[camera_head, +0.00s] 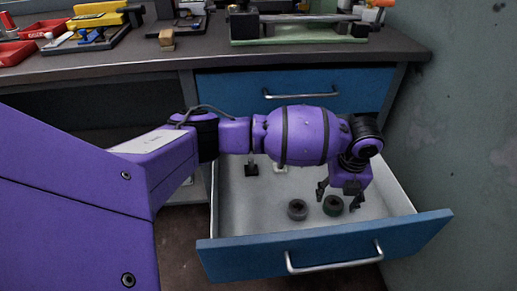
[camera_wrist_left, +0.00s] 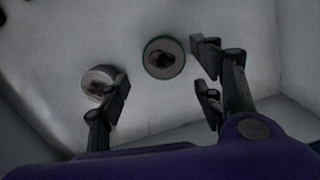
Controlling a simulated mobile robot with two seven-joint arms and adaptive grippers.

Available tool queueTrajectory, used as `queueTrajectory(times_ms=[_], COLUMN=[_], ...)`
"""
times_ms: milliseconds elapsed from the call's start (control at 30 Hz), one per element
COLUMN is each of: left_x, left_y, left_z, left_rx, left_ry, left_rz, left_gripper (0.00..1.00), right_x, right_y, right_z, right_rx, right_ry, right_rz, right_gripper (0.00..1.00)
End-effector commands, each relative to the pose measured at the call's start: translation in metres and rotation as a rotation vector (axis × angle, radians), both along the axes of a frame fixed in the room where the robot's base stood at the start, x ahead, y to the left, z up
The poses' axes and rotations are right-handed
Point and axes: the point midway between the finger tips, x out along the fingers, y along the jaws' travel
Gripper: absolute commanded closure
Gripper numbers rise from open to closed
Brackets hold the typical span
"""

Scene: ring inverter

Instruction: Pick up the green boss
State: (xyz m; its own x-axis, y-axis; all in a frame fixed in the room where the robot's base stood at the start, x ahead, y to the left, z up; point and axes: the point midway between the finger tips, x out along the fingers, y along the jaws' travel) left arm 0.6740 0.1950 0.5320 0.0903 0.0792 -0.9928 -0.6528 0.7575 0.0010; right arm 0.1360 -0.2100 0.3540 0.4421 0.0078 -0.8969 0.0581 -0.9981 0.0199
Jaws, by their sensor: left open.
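The green boss (camera_head: 332,206) is a short dark-green ring lying in the open drawer. In the left wrist view the green boss (camera_wrist_left: 163,57) shows from above, with a green rim and a dark hole, between and beyond the fingertips. My left gripper (camera_head: 338,196) is over the drawer, fingers pointing down, open and empty. In the wrist view its fingers (camera_wrist_left: 162,80) are spread, apart from the boss. A grey ring (camera_head: 297,209) lies just left of the boss; in the wrist view this grey ring (camera_wrist_left: 98,82) is partly hidden by the left finger. My right gripper is not in view.
The open drawer (camera_head: 228,244) has a blue front and pale walls around the gripper. Two small fittings, one with a black base (camera_head: 251,169), stand farther back in it. A closed drawer (camera_head: 225,88) and the bench top (camera_head: 180,55) with tools are above. A wall (camera_head: 470,130) is at right.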

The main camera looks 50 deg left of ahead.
Motion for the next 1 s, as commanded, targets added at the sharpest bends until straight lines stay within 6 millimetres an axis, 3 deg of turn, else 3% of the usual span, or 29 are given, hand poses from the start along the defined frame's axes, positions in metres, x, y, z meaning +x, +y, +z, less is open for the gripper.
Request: queueTrajectory(times_ms=[267, 533, 1000], left_x=[0.008, 0.009, 0.009], left_y=[0.005, 0.005, 0.005], left_z=[-0.043, -0.043, -0.043], left_rx=[0.001, 0.000, 0.000], left_ry=[0.001, -0.004, -0.004], left_rz=[0.001, 0.001, 0.000], left_gripper=[0.39, 0.39, 1.00], right_x=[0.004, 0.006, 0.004], right_y=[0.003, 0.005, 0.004], right_z=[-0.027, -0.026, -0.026], right_rx=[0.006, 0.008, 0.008], right_ry=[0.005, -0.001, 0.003], right_rz=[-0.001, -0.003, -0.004], right_gripper=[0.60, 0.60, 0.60])
